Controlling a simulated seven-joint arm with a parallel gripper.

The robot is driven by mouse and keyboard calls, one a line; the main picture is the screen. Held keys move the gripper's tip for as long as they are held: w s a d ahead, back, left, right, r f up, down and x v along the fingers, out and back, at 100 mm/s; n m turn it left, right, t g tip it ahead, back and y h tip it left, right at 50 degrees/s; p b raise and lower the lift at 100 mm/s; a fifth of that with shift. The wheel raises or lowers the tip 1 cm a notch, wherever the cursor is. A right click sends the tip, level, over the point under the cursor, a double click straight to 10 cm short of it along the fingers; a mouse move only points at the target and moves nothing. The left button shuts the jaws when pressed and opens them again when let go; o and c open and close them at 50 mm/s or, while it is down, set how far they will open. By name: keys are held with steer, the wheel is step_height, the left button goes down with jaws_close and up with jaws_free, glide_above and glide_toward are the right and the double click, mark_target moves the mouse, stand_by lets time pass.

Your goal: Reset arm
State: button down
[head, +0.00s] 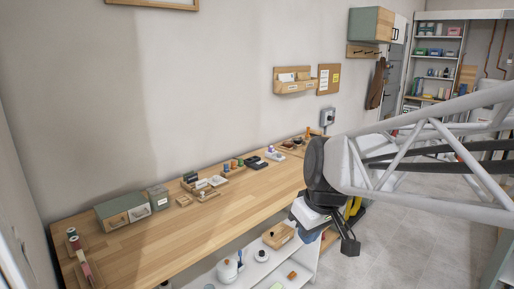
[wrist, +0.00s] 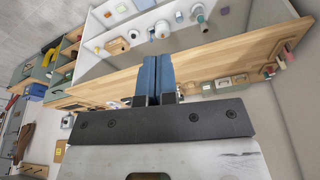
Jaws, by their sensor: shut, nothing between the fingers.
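My gripper (wrist: 152,78) shows in the wrist view with its two blue fingers side by side and shut, nothing between them. In the wrist view the fingers overlap the wooden worktop (wrist: 215,60) in the picture, and I see no contact with it. In the head view my arm reaches in from the right, with its end by the right part of the worktop (head: 150,245). The fingers are hard to make out there. No towel is clearly visible in either view.
White shelves (head: 300,262) under the worktop hold a wooden box (head: 278,236) and small containers. A green-fronted box (head: 122,211) and several small items line the wall side of the worktop. The front of the worktop is mostly clear. Open floor (head: 410,240) lies at right.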

steer(key=s+d+f+m+h, duration=0.1)
steer(key=s+d+f+m, duration=0.1)
steer(key=s, duration=0.5)
steer(key=s+d+f+m+h, duration=0.1)
steer(key=s+d+f+m, duration=0.1)
steer(key=s+d+m, duration=0.2)
steer(key=s+d, duration=0.1)
steer(key=s, duration=0.2)
steer(key=shift+s+d+m, duration=0.15)
steer(key=shift+d+m, duration=0.15)
steer(key=shift+d, duration=0.1)
